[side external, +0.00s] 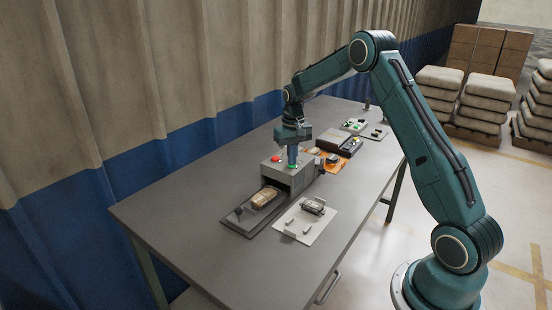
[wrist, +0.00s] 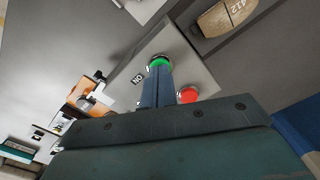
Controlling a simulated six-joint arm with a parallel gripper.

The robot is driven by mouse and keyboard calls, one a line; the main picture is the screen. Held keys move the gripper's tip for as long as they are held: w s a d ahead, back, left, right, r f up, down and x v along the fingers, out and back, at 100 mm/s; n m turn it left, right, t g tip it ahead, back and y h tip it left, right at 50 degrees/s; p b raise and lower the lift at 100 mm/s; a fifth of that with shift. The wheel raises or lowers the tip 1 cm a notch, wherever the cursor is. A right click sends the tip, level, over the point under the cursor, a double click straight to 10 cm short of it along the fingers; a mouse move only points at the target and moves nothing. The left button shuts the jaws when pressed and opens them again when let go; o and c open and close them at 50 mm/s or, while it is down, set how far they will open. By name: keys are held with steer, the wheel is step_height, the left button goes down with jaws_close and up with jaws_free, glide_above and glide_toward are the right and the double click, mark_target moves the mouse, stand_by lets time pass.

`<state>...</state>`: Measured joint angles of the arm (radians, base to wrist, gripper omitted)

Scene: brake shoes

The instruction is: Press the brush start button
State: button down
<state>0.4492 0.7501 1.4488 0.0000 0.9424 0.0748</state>
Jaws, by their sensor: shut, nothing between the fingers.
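The grey button box (side external: 283,177) stands on the table, with a red button (side external: 276,158) and a green button (side external: 292,166) on its top. In the wrist view the green button (wrist: 159,61) lies beside an "ON" label (wrist: 138,79), and the red button (wrist: 188,95) is to its right. My gripper (side external: 293,160) points down at the green button. In the wrist view its shut fingers (wrist: 158,72) overlap the near edge of the green button. I cannot tell for sure whether they touch it. The gripper holds nothing.
A brake shoe (side external: 264,197) lies on a dark tray (side external: 238,214) in front of the box. A light plate (side external: 297,228) with a dark part (side external: 313,207) is to its right. An orange tray (side external: 325,164) and small items sit behind. The table's front left is clear.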

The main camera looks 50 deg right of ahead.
steer(key=shift+f, duration=0.15)
steer(key=shift+r, duration=3.5)
